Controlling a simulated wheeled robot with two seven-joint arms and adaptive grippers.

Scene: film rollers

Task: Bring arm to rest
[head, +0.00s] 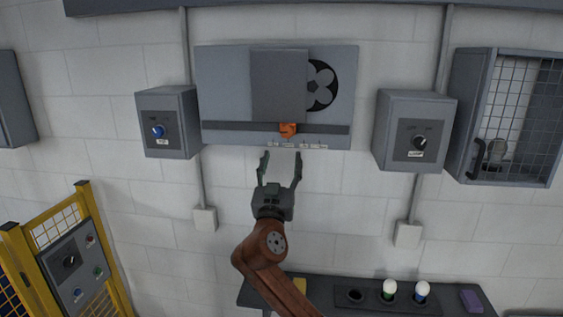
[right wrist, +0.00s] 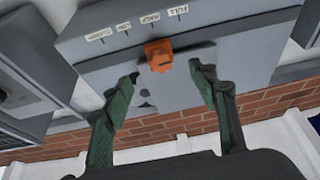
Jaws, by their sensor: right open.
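My right gripper (head: 279,170) is open and empty in the head view, its two fingers pointing up at the wall panel. It also shows in the right wrist view (right wrist: 165,92), with green-black fingers spread apart. An orange slider knob (head: 288,130) sits on the dark rail of the grey wall panel (head: 220,85), just above the fingertips. In the right wrist view the knob (right wrist: 159,55) lies beyond and between the fingers, apart from them. Several small labels line the panel edge, among them HALF and FULL. My left gripper is not in view.
A box with a blue knob (head: 165,122) hangs left of the panel, and one with a black knob (head: 414,132) hangs right. A mesh-front cabinet (head: 510,118) is at far right. Below stands a dark bench (head: 340,300) with bulbs; a yellow-framed fence (head: 60,255) stands lower left.

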